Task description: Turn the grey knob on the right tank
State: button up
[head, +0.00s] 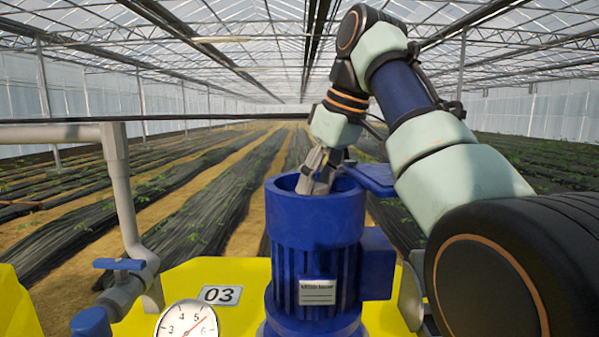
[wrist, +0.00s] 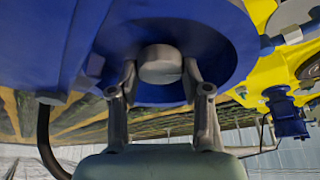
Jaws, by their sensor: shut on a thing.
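A blue, ribbed, motor-like body (head: 315,220) with a white label stands upright at the centre of the head view. Its open top faces up. My gripper (head: 316,184) reaches down into this top, and the rim hides its fingertips there. In the wrist view, the grey round knob (wrist: 160,66) sits in the middle of the blue recess (wrist: 222,62). The two fingers of my gripper (wrist: 160,78) are closed on it from both sides. No second tank can be made out for certain.
A yellow base (head: 215,275) carries a plate marked 03 (head: 221,295) and a round gauge (head: 187,320). A grey pipe (head: 122,195) with a blue-handled valve (head: 119,264) stands at the left. A blue box (head: 377,265) juts from the body's right side. Crop rows lie behind.

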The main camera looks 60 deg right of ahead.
jog(key=shift+r+n+y+p, duration=0.2)
jog(key=shift+n+y+p, duration=0.3)
jog(key=shift+n, duration=0.4)
jog(key=shift+d+f+n+p, duration=0.1)
jog(key=shift+n+p, duration=0.2)
jog(key=n+y+p, duration=0.1)
jog(key=n+p, duration=0.1)
jog(key=p, duration=0.1)
jog(key=shift+n, duration=0.3)
jog(key=shift+n+y+p, duration=0.4)
jog(key=shift+n+p, duration=0.8)
jog(key=shift+p, duration=0.15)
jog(key=shift+f, duration=0.1)
jog(key=shift+d, duration=0.1)
jog(key=o, duration=1.2)
jog(key=shift+c, duration=0.2)
